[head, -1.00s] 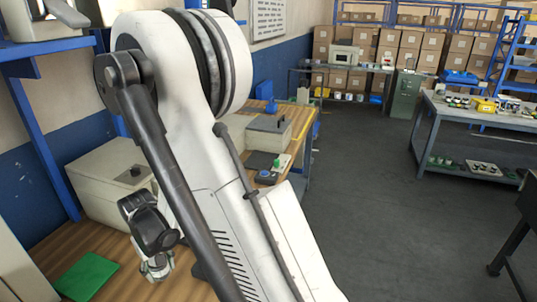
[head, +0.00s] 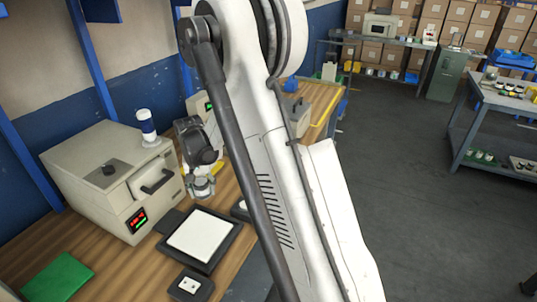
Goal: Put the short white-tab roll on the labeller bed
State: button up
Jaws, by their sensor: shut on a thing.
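My gripper (head: 201,188) hangs over the wooden bench in the head view, pointing down, beside the right side of a beige machine. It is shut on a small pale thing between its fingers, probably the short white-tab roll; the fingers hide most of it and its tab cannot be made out. A white square plate in a dark frame (head: 198,236) lies on the bench below and in front of the gripper. I cannot tell for sure whether this is the labeller bed.
My arm hides the bench's middle.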

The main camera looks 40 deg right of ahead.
jog(key=w+d+r+m+b, duration=0.15)
jog(key=w+d+m, duration=0.25)
jog(key=d, duration=0.5)
jog(key=w+d+r+m+b, duration=0.1)
jog(key=w+d+r+m, duration=0.25)
jog(key=d, duration=0.45)
jog(key=w+d+r+m+b, duration=0.1)
jog(key=w+d+m, duration=0.25)
jog(key=d, duration=0.55)
jog(key=d+f, duration=0.2)
jog(key=d, duration=0.1)
jog(key=s+d+f, duration=0.1)
jog(key=d+f, duration=0.1)
jog(key=d, duration=0.2)
jog(key=d+f+p, duration=0.1)
jog(key=d+f, duration=0.1)
jog(key=d, duration=0.2)
jog(key=shift+s, duration=0.35)
jog(key=shift+d+f, duration=0.3)
jog(key=shift+f, duration=1.9)
jog(key=shift+f, duration=0.2)
jog(key=o, duration=1.4)
jog(key=shift+r, duration=0.1)
